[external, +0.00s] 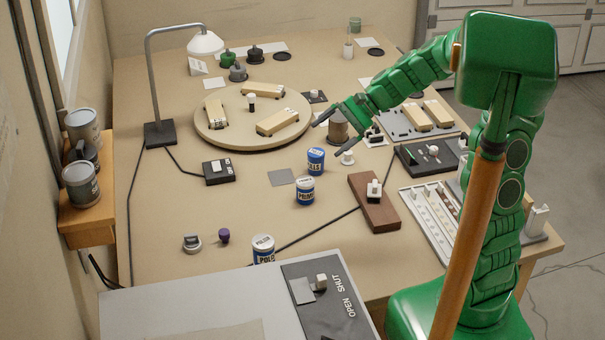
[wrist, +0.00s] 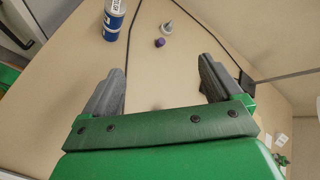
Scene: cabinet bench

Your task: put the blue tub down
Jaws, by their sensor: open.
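A blue tub (external: 316,161) with a white label stands upright on the bench, right of the small grey square mat (external: 281,177). A third tub of that kind (external: 263,248), lettered POLISH, stands by the near grey panel. A white-and-blue tub (wrist: 115,18) shows at the top of the wrist view. My gripper (external: 332,125) is above the bench behind the blue tub, apart from it. In the wrist view, its fingers (wrist: 158,78) are wide apart with nothing between them.
A round board (external: 212,135) with tan blocks lies behind left. A brown canister (external: 339,127) and a white knob (external: 347,157) are close to my gripper. A brown block with a switch (external: 375,203) lies to the right. A purple knob (external: 224,235) is near left. Bare bench lies left of the tubs.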

